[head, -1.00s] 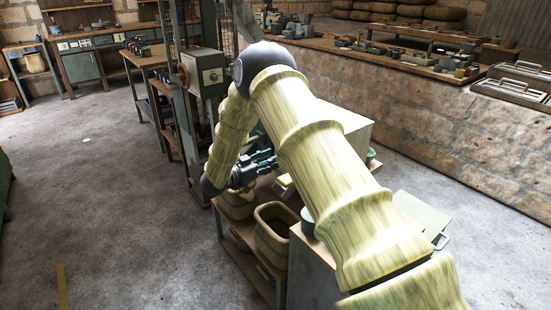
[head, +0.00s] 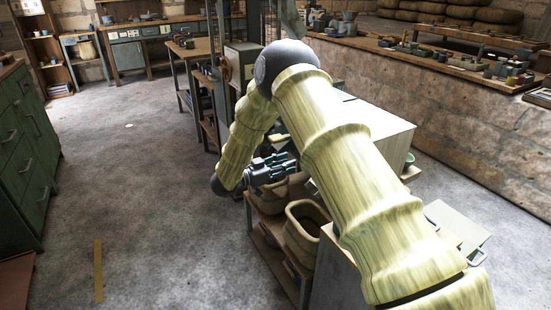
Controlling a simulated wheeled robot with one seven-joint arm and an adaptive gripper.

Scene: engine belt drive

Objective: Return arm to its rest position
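My arm (head: 345,150), pale yellow-green with dark joints, rises from the lower right to a raised elbow near the top middle and folds back down. My gripper (head: 290,164), dark with teal parts, is at the end of the folded forearm and points right. It is above or just in front of a low wooden shelf unit (head: 262,240) with tan bins. Its fingers are small and overlap the bins behind, so their opening is unclear. I see nothing clearly held.
A tan bin (head: 303,232) stands close below my gripper. A pale box (head: 385,135) is partly hidden behind my arm. A green drawer cabinet (head: 25,160) stands at left. A stone wall (head: 470,125) runs along the right. The floor (head: 150,200) at left is open.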

